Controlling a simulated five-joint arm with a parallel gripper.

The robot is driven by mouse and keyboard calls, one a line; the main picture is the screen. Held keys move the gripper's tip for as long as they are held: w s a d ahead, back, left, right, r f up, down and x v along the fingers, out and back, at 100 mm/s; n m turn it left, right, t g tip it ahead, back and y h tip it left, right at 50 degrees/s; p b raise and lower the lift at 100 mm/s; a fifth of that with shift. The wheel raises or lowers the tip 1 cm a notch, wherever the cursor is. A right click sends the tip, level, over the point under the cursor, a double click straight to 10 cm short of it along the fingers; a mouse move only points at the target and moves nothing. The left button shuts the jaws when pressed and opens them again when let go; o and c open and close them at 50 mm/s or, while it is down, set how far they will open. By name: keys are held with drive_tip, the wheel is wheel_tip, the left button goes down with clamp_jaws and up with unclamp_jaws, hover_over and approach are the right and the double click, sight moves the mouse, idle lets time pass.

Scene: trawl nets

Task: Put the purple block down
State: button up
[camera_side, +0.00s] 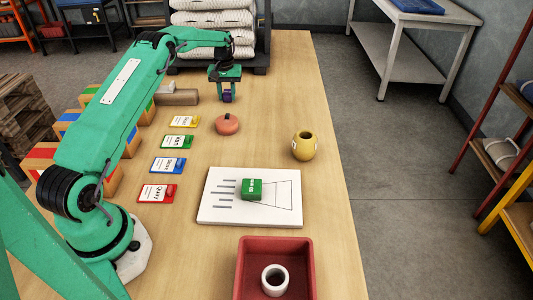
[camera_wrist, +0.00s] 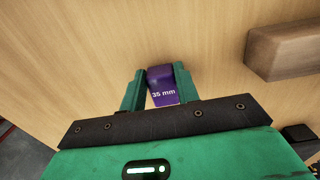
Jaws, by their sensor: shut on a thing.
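The purple block (camera_wrist: 161,86), marked "35 mm", sits between the two green fingers of my gripper (camera_wrist: 158,88) in the wrist view. My gripper is shut on it. In the side view, the purple block (camera_side: 227,96) shows small and dark between the fingertips of my gripper (camera_side: 226,92), at the far part of the wooden table (camera_side: 290,70). I cannot tell whether its underside touches the table or is slightly above it.
A brown wooden block (camera_side: 178,97) lies left of my gripper. An orange-red round object (camera_side: 227,124) is nearer the camera. Also present are coloured cards (camera_side: 167,165), a yellow pot (camera_side: 304,146), a white board (camera_side: 225,212) with a green block (camera_side: 251,189), and a red tray (camera_side: 308,262). Table right of my gripper is clear.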

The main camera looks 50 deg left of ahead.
sight(227, 95)
drive_tip(key=shift+f, duration=0.1)
drive_tip(key=o, duration=1)
wheel_tip(227, 95, up, 12)
drive_tip(key=shift+r, duration=0.15)
idle(0.4)
idle(0.3)
